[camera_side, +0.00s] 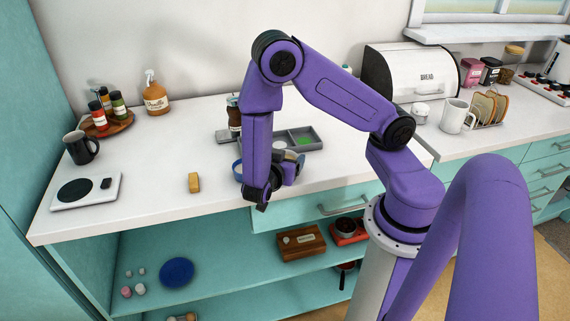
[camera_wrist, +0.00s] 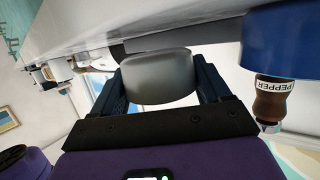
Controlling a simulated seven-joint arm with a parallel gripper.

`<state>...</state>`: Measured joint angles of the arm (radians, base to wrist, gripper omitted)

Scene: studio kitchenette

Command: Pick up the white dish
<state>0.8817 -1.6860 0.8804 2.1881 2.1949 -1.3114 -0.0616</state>
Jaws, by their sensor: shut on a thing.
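The white dish (camera_wrist: 158,75) is between the two fingers of my gripper (camera_wrist: 160,88) in the wrist view, where it looks pale grey in shadow. The fingers press on its left and right sides. In the side view my gripper (camera_side: 287,173) is low over the front part of the white counter, and my arm and fingers hide most of the dish. I cannot tell whether the dish still touches the counter.
A blue bowl (camera_side: 237,172) is close to my gripper's left, partly hidden by my arm. A grey divided tray (camera_side: 311,143) lies behind. A yellow block (camera_side: 194,183) and a scale (camera_side: 105,193) are farther left. A pepper mill (camera_wrist: 270,102) shows in the wrist view.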

